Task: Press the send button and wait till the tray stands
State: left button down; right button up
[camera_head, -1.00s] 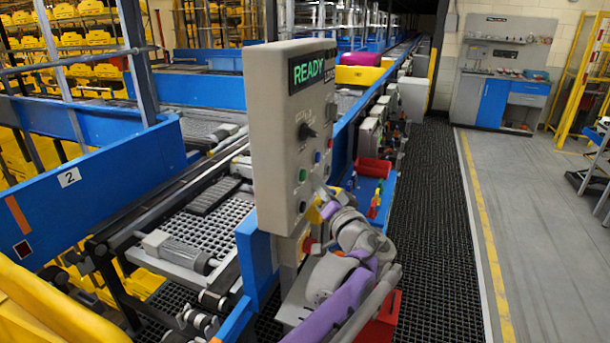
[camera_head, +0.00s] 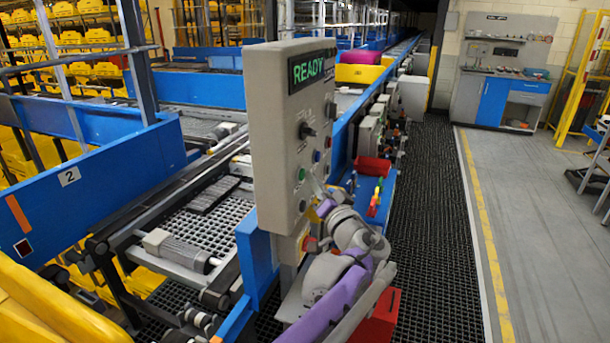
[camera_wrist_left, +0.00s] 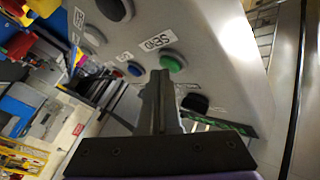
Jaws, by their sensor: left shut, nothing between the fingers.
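A grey control box (camera_head: 290,140) stands at centre, its lit display (camera_head: 311,68) reading READY. The green send button (camera_wrist_left: 172,61), labelled SEND, is on its face in the left wrist view; a green button (camera_head: 302,174) also shows in the head view. My left gripper (camera_wrist_left: 160,80) is shut and empty, its tips close beside the send button. I cannot tell whether they touch it. In the head view the left gripper (camera_head: 318,188) is at the box's lower right edge. A yellow tray (camera_head: 360,74) with a magenta item is far along the conveyor. My right gripper is not in view.
A blue button (camera_wrist_left: 135,69) and a red button (camera_wrist_left: 118,72) sit near the send button. A grey grid bed (camera_head: 225,222) lies left of the box. A red bin (camera_head: 373,166) is behind my arm. The dark floor mat (camera_head: 440,230) on the right is clear.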

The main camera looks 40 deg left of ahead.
pick_arm(q)
jog(key=shift+s+a, duration=0.1)
jog(key=shift+a, duration=0.1)
jog(key=shift+d, duration=0.15)
dwell(0.4)
jog(key=shift+w+d, duration=0.25)
jog(key=shift+d, duration=0.5)
